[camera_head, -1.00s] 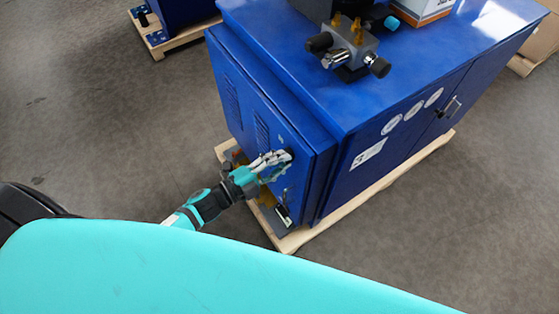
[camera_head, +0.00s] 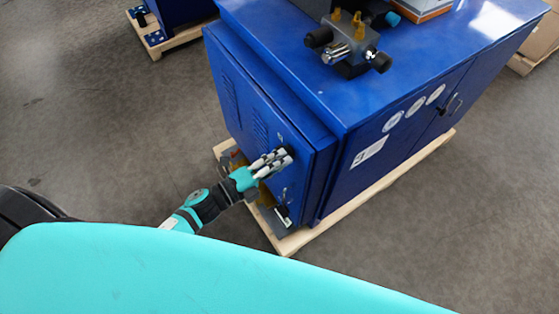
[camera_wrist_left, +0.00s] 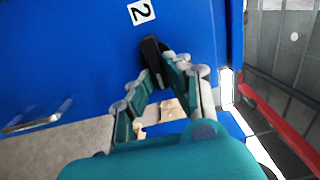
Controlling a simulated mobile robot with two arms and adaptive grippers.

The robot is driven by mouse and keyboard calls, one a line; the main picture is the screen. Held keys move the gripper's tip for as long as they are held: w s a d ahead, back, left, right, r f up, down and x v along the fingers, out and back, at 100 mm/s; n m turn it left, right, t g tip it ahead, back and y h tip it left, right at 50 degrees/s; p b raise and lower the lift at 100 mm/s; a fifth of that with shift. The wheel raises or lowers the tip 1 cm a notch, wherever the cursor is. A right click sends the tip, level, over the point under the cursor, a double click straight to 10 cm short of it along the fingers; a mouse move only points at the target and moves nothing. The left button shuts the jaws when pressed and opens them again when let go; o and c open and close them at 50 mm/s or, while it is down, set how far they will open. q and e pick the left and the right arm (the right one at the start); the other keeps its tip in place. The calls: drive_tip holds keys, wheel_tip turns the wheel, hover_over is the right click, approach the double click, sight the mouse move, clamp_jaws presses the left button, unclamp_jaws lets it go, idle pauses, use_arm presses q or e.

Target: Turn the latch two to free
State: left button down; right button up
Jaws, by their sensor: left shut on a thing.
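The black latch (camera_wrist_left: 152,55) is on the blue cabinet door, just below a white label with a "2" (camera_wrist_left: 141,11) in the left wrist view. My left gripper (camera_wrist_left: 158,70) is shut on the latch, with its fingers on either side of it. In the head view, my left gripper (camera_head: 284,158) is at the door's right edge, and its fingers hide most of the latch. My right gripper is in neither view.
A silver handle (camera_wrist_left: 28,124) is on the door. The blue cabinet (camera_head: 400,150) stands on a wooden pallet (camera_head: 355,205). A valve block (camera_head: 347,45) and a box are on top. Grey floor lies open around it.

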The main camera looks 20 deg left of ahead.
use_arm(q)
drive_tip(key=c, duration=1.3)
unclamp_jaws()
drive_tip(key=shift+s, duration=0.1)
drive_tip(key=v, duration=1.2)
